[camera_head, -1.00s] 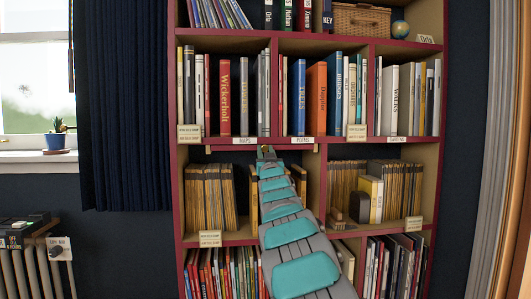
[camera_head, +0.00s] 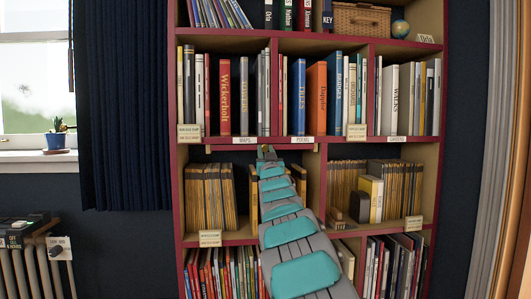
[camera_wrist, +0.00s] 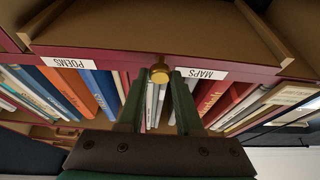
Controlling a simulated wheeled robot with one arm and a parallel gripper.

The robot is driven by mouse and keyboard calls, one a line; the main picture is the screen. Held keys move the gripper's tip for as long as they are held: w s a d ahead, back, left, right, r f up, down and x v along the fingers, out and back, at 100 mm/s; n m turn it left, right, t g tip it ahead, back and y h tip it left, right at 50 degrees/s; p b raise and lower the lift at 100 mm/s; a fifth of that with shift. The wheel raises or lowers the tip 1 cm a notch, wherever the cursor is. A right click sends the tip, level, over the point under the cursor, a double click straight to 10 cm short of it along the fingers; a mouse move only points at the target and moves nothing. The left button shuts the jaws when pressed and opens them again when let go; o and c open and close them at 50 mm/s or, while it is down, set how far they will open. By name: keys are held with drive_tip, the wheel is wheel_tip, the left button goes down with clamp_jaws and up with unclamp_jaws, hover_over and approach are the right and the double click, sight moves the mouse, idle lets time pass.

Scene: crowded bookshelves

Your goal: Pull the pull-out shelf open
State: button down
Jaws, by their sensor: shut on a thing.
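The pull-out shelf (camera_head: 222,149) is a thin tan board under the middle row of books, below the MAPS and POEMS labels. Its underside (camera_wrist: 150,38) fills the top of the wrist view, which is upside down. A small round brass knob (camera_wrist: 159,73) sits at its front, between the two labels. My gripper (camera_wrist: 160,78) has its two dark green fingers on either side of the knob, shut on it. In the head view my gripper (camera_head: 265,150) is at the shelf's front edge, and my arm hides the knob there.
The dark red bookcase (camera_head: 175,190) is packed with books above. Yellow-brown folders (camera_head: 210,197) stand in the bay below left, and more folders with a dark bookend (camera_head: 359,207) are below right. A dark curtain (camera_head: 122,110) hangs at the left, a light curtain at the right.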

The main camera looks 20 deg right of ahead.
drive_tip(key=s+a+b, duration=0.2)
drive_tip(key=s+a, duration=0.1)
drive_tip(key=s, duration=0.7)
drive_tip(key=s+a+b, duration=0.1)
drive_tip(key=s+a, duration=0.2)
drive_tip(key=s, duration=0.8)
drive_tip(key=shift+b, duration=0.4)
drive_tip(key=shift+s, duration=0.1)
drive_tip(key=c, duration=0.6)
unclamp_jaws()
